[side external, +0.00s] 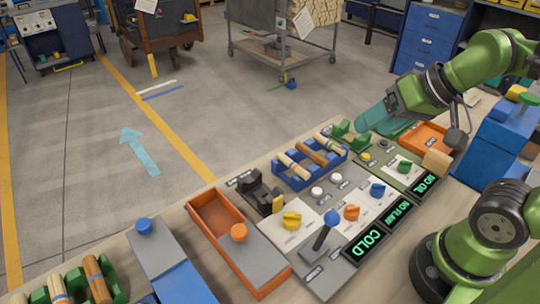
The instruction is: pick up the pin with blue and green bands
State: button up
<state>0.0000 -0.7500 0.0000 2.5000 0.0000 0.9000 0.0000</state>
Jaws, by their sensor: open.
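Banded wooden pins lie side by side in a blue rack (318,172) near the middle of the bench: a pale pin (293,166), a brown pin (312,153) and another pale pin (328,143). At the lower left, a pale pin (57,289) and a brown pin (97,280) lie in a green holder (76,284), cut by the frame edge. The bands are too small for me to tell which pin has blue and green ones. My gripper (372,122) is open above the far side of the bench, right of the blue rack, apart from the pins.
An orange tray (212,214) stands left of a control panel with knobs, a blue-topped lever (325,230) and lit displays (365,245). A green cradle (350,137) sits beyond the blue rack. An orange bin (428,138) and blue box (485,145) stand at right.

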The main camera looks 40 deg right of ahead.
jog(key=shift+c, duration=0.7)
jog(key=n+g+h, duration=0.2)
jog(key=n+g, duration=0.2)
jog(key=g, duration=0.2)
send_near(330, 142)
jog(key=f, duration=0.3)
jog(key=shift+a+f, duration=0.2)
jog(key=shift+a, duration=0.1)
jog(key=shift+t, duration=0.3)
jog(key=shift+w+d+f, duration=0.1)
jog(key=shift+w+f, duration=0.1)
jog(key=shift+f, duration=0.7)
jog(key=shift+w+d+f, duration=0.15)
jog(key=shift+w+f, duration=0.05)
jog(key=shift+f, duration=0.7)
jog(key=shift+w+d+f, duration=0.1)
jog(key=shift+w+f, duration=0.05)
jog(key=shift+f, duration=0.75)
